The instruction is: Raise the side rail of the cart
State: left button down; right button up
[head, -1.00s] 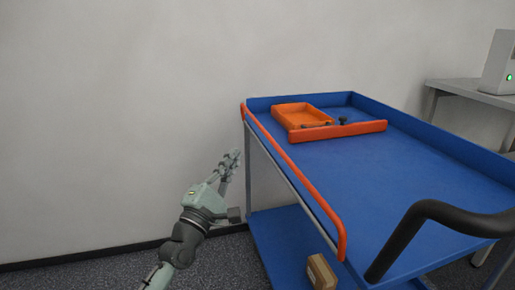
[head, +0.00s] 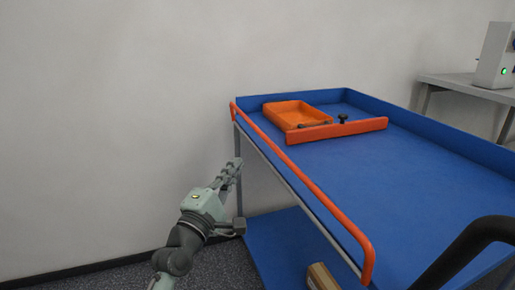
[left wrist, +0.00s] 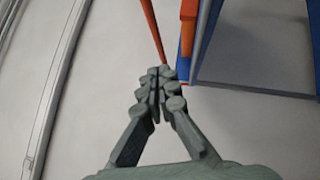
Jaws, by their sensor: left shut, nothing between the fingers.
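The cart (head: 411,160) has a blue top tray. Its orange side rail (head: 300,178) runs along the left long edge, its near end bent downward. My left gripper (head: 236,164) is outside the cart's left side, near the far left leg and below the level of the rail. Its fingers are shut and empty. In the left wrist view the closed fingers (left wrist: 158,78) are in the middle, with a thin orange bar (left wrist: 151,22) just beyond the tips. Whether they touch it cannot be told. My right gripper is not in view.
An orange tray (head: 285,113) sits on the cart top behind an orange bar (head: 347,130) with dark knobs. A black handle (head: 462,255) is at the near right. A cardboard box (head: 319,277) is on the lower shelf (head: 272,240). The wall (head: 110,120) is behind.

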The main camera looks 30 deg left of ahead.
pick_arm(q)
jog(key=w+d+r+p, duration=0.1)
jog(key=w+d+r, duration=0.1)
jog(key=w, duration=0.4)
jog(key=shift+w, duration=0.4)
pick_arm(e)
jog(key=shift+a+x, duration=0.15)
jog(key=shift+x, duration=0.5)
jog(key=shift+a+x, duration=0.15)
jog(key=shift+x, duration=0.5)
pick_arm(q)
jog(key=shift+d+r, duration=0.1)
